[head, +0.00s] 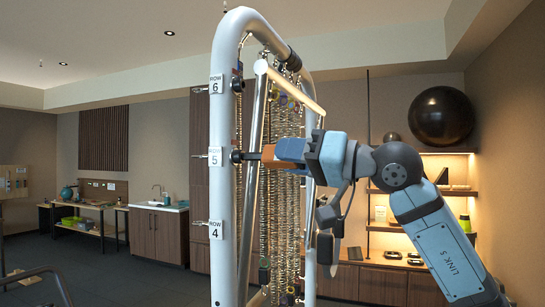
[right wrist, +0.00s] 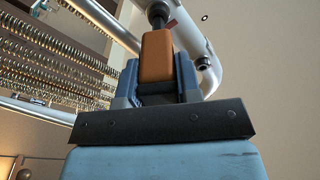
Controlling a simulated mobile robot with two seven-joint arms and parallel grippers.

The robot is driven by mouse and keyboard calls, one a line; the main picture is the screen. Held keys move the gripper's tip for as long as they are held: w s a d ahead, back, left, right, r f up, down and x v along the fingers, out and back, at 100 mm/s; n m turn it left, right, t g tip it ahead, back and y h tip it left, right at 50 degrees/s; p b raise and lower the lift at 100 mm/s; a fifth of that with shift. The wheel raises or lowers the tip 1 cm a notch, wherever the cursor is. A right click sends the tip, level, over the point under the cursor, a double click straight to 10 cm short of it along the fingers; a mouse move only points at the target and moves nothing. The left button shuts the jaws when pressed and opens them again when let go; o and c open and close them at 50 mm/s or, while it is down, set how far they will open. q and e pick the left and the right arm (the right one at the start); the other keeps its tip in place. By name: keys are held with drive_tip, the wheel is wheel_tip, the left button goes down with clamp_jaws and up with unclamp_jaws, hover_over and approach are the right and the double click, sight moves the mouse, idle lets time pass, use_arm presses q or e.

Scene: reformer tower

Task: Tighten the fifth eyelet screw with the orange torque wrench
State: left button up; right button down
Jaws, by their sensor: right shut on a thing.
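The orange torque wrench (head: 268,153) is held level by my right gripper (head: 283,151), which is shut on its orange body. Its dark tip points left and meets the white tower post at the row 5 label (head: 215,156); I cannot tell how far it is seated on the screw. An eyelet (head: 200,156) sticks out left of that label, and the screw head itself is hidden. In the right wrist view the wrench (right wrist: 157,57) sits between both fingers, with its dark end at the tube. My left gripper is not in view.
The reformer tower (head: 224,250) stands close in front, with eyelets at rows 6 (head: 216,84) and 4 (head: 216,228). Several springs (head: 285,200) hang inside its frame. Shelves (head: 440,190) stand behind my right arm.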

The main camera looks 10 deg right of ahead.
idle(0.8)
drive_tip(key=shift+m, duration=0.3)
drive_tip(key=shift+m+b, duration=0.35)
drive_tip(key=shift+m, duration=0.65)
drive_tip(key=shift+m+h, duration=0.4)
drive_tip(key=shift+m, duration=0.9)
